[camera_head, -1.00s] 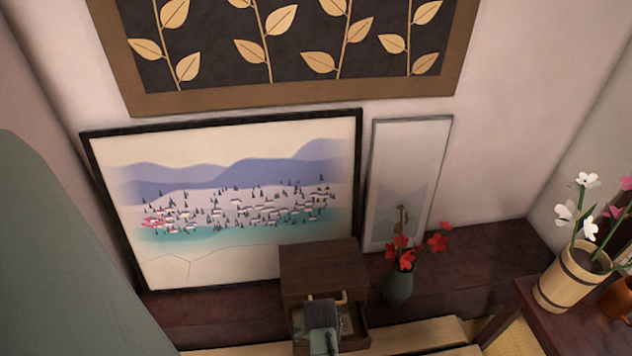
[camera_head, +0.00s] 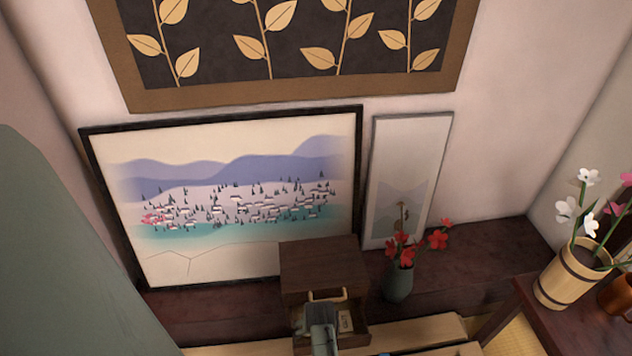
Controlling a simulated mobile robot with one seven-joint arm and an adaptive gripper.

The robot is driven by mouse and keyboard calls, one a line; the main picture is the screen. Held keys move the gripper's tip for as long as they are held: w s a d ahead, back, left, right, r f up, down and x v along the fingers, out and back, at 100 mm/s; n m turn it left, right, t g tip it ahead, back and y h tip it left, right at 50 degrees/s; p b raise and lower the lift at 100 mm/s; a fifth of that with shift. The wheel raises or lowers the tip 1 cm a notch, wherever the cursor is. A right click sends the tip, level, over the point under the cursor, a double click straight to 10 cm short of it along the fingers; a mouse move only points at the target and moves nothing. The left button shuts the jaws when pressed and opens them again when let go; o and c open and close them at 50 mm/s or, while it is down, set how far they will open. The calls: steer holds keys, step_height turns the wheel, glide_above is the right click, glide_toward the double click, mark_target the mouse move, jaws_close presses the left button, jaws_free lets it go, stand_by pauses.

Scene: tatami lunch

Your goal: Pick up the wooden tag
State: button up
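A small dark wooden box (camera_head: 323,262) stands against the wall with its drawer (camera_head: 362,334) pulled open and a pale handle (camera_head: 327,295) above it. A small light tag-like piece with dark marks (camera_head: 345,320), probably the wooden tag, shows inside the drawer at the right. My gripper (camera_head: 317,318) is at the drawer's opening, left of that piece, and covers the drawer's left part. Its fingertips are hidden, so I cannot tell whether it is open or touches anything.
A green-grey vase with red flowers (camera_head: 398,284) stands close right of the box. A framed landscape (camera_head: 230,255) and a narrow framed picture (camera_head: 400,140) lean on the wall behind. A wooden bucket with flowers (camera_head: 563,280) stands at the right. The dark ledge between is clear.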

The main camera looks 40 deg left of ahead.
steer(key=c, duration=1)
steer(key=shift+o, duration=0.2)
steer(key=shift+r, duration=0.1)
